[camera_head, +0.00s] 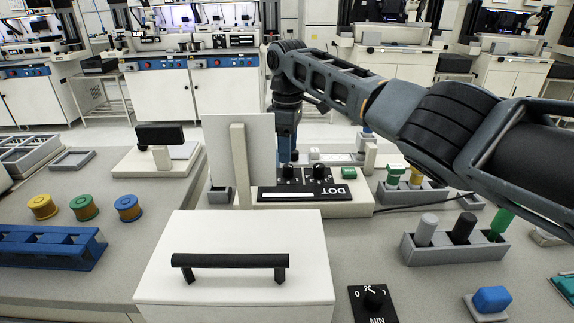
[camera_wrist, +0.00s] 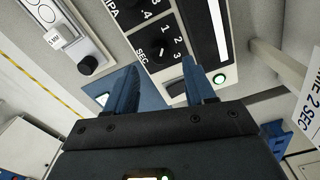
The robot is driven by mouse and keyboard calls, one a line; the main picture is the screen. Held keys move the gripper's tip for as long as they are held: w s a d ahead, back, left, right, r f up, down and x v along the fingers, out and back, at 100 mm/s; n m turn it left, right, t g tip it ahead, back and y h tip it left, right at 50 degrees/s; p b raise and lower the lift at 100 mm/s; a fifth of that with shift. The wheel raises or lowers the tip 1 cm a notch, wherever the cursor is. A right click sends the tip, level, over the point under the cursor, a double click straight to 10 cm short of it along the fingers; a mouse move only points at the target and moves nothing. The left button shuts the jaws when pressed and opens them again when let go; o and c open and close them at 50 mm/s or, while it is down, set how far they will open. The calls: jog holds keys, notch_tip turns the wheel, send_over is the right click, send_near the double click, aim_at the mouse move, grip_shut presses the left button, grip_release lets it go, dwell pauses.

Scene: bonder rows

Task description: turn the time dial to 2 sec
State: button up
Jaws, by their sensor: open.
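The time dial is the SEC knob (camera_wrist: 162,50) on a black panel in the wrist view, with marks 1, 2 and 3 beside it. In the head view my gripper (camera_head: 287,157) points down right at the left knob. I cannot tell whether a finger touches it. Nothing is between the fingers.
A second knob (camera_head: 320,172), marked MPA in the wrist view, sits close beside the dial. A green button (camera_head: 347,173) is to its right. An upright card (camera_head: 221,165) stands close left of my gripper; a card edge reading "2 SEC" (camera_wrist: 309,113) shows in the wrist view.

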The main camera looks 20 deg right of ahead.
aim_at(287, 166)
jog(key=shift+f, duration=2.7)
jog(key=shift+c, duration=0.4)
grip_shut()
jog(key=shift+a+m+p, duration=0.1)
jog(key=shift+m+p, duration=0.25)
jog(key=shift+m, duration=0.05)
jog(key=m+p, duration=0.1)
jog(key=m, duration=0.3)
jog(key=shift+r+m+p, duration=0.1)
jog(key=shift+m+p, duration=0.2)
jog(key=shift+p, duration=0.05)
jog(key=shift+m+p, duration=0.4)
jog(key=shift+m, duration=1.8)
